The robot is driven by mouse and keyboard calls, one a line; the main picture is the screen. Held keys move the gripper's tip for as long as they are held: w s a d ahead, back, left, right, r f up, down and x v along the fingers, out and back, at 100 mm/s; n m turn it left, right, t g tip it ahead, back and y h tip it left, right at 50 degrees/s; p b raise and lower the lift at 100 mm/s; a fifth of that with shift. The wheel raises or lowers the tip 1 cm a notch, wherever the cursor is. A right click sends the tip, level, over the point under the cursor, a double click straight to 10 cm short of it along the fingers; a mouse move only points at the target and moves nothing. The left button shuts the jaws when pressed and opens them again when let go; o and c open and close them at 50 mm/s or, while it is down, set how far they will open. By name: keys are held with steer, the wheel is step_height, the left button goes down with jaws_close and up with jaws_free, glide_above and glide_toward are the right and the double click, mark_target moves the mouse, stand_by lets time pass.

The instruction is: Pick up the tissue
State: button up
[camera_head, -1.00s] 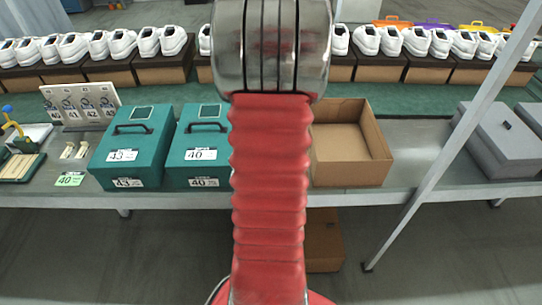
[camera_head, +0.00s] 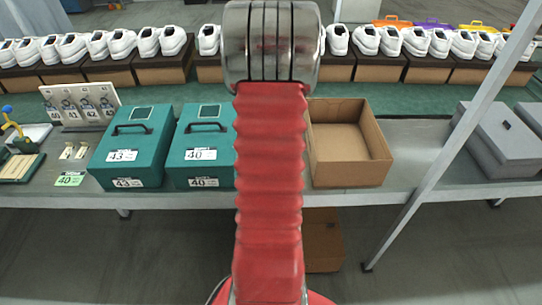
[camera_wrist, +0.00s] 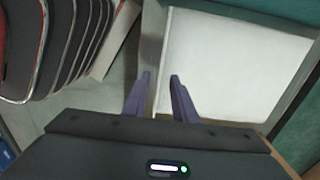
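A flat white sheet, seemingly the tissue (camera_wrist: 235,62), lies in the wrist view inside a grey-edged frame or tray (camera_wrist: 152,45). My gripper (camera_wrist: 160,77) shows at the lower middle of that view, with its two dark fingers apart and a gap between them. The left fingertip is just outside the sheet's left edge and the right one is over the sheet near that edge. I cannot tell whether they touch it. In the head view my red arm hides the gripper, and the tissue cannot be made out.
Two green boxes (camera_head: 130,146) stand left of my arm on the grey table (camera_head: 425,145). An open cardboard box (camera_head: 346,143) stands right of it, and grey boxes (camera_head: 497,140) farther right. A slanted metal post (camera_head: 440,160) crosses the right side. White shoes (camera_head: 430,42) line the back.

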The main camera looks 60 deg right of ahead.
steer(key=shift+f, duration=1.55)
jaws_close()
